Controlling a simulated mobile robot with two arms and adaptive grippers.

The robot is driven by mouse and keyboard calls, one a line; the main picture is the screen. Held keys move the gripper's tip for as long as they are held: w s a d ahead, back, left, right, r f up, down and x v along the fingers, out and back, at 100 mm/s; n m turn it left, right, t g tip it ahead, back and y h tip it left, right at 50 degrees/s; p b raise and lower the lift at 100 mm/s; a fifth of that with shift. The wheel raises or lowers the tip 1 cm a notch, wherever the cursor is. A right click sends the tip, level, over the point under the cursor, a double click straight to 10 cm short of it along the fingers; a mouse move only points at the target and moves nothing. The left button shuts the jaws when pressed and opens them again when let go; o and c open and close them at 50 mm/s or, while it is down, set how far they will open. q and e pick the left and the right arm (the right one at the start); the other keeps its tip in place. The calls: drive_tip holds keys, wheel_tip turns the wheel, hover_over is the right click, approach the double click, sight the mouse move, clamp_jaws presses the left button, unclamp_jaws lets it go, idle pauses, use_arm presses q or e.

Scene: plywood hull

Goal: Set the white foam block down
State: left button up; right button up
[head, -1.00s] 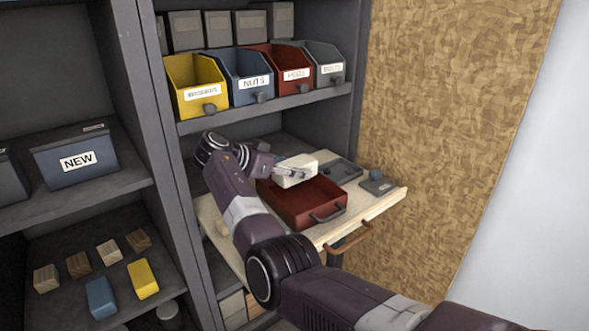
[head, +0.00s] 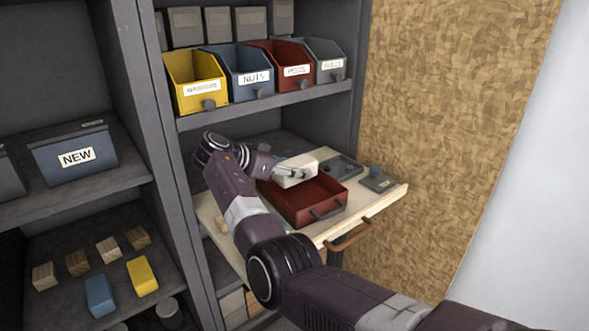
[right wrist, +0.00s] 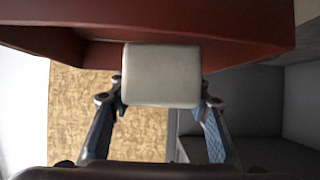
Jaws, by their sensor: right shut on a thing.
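My right gripper (head: 298,172) is shut on the white foam block (head: 294,168) at the back left of the red tray (head: 335,192). In the head view the block shows over the tray's back edge. In the right wrist view the block (right wrist: 161,75) sits between the two fingers (right wrist: 160,105), with the red tray (right wrist: 230,45) close beside it. I cannot tell whether the block touches the tray. The tray lies on the pale pull-out board (head: 385,203). My left gripper is not in view.
A grey tray (head: 342,167) and a small grey piece with a blue knob (head: 377,181) lie at the board's back right. Labelled bins, including a yellow one (head: 197,82), stand on the shelf above. Wooden and coloured blocks (head: 141,276) lie on the lower left shelf.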

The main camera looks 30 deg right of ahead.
drive_tip(key=o, duration=1)
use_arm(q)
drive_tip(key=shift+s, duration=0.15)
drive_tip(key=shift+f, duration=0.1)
use_arm(e)
drive_tip(key=shift+r, duration=0.15)
drive_tip(key=shift+r+p, duration=0.5)
drive_tip(key=shift+a+r, duration=0.3)
drive_tip(key=shift+a, duration=0.35)
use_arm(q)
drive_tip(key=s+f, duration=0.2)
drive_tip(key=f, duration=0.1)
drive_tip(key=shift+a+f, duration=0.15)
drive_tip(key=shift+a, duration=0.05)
use_arm(e)
drive_tip(key=v, duration=1)
drive_tip(key=shift+s+a+r, duration=0.1)
drive_tip(key=shift+a+r, duration=0.05)
drive_tip(key=shift+a, duration=0.15)
